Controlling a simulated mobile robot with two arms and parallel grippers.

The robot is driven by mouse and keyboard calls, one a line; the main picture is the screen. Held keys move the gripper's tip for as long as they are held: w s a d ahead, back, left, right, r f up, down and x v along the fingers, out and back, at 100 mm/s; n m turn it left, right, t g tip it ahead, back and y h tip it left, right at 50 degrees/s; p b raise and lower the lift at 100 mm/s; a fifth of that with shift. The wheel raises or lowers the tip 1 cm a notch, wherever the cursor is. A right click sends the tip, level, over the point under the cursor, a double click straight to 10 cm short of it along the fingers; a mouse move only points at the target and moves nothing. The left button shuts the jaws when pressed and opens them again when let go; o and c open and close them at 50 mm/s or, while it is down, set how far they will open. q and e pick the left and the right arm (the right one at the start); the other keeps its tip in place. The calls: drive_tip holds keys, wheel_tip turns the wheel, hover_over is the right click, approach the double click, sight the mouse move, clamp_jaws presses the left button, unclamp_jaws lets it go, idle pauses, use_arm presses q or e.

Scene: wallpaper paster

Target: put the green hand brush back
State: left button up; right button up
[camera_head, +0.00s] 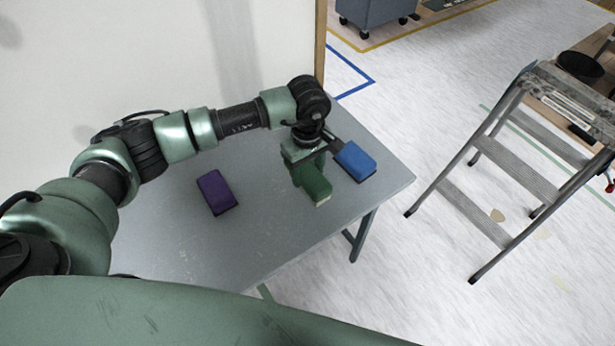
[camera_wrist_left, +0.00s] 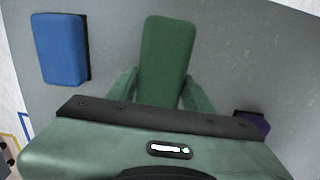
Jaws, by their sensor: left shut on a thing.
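The green hand brush (camera_head: 316,187) is at the right part of the grey table, below my left gripper (camera_head: 308,172). In the left wrist view the green brush (camera_wrist_left: 166,50) lies between the two green fingers of my left gripper (camera_wrist_left: 160,88), which is shut on it. I cannot tell whether the brush touches the tabletop. My right gripper is not in view.
A blue brush (camera_head: 355,161) lies close to the right of the green one on the grey table (camera_head: 265,235). A purple brush (camera_head: 217,191) lies to the left, with bare tabletop between. A stepladder (camera_head: 515,165) stands on the floor at the right. A white wall is behind.

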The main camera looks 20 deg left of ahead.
use_arm(q)
wheel_tip(320, 180, down, 3)
drive_tip(key=shift+f, duration=0.2)
drive_tip(key=shift+f, duration=0.25)
drive_tip(key=o, duration=1.4)
